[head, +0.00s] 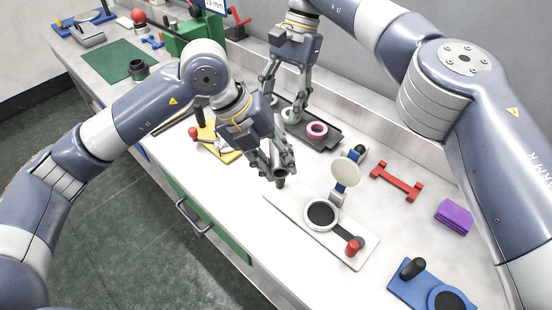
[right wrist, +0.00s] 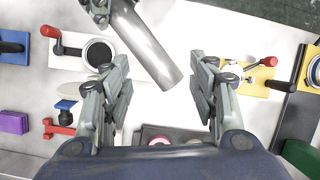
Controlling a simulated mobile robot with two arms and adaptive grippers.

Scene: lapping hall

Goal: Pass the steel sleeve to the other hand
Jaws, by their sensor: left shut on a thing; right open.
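The steel sleeve is a plain grey metal cylinder, seen large in the right wrist view (right wrist: 146,46) and as a short dark piece in the head view (head: 280,180). My left gripper (head: 277,168) is shut on it above the white bench; its jaws also show at the top of the right wrist view (right wrist: 97,12). My right gripper (head: 285,88) is open and empty, farther back over the dark tray. In the right wrist view the sleeve's free end appears between the open fingers (right wrist: 163,88), but the head view shows the two grippers apart.
A dark tray (head: 325,142) with a pink ring (head: 317,130) lies behind. A white plate with a round black pad (head: 321,215) and red-knobbed lever is in front. A red bar piece (head: 397,182), purple block (head: 453,217) and blue fixture (head: 408,287) are at right; a yellow fixture (head: 232,155) is left.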

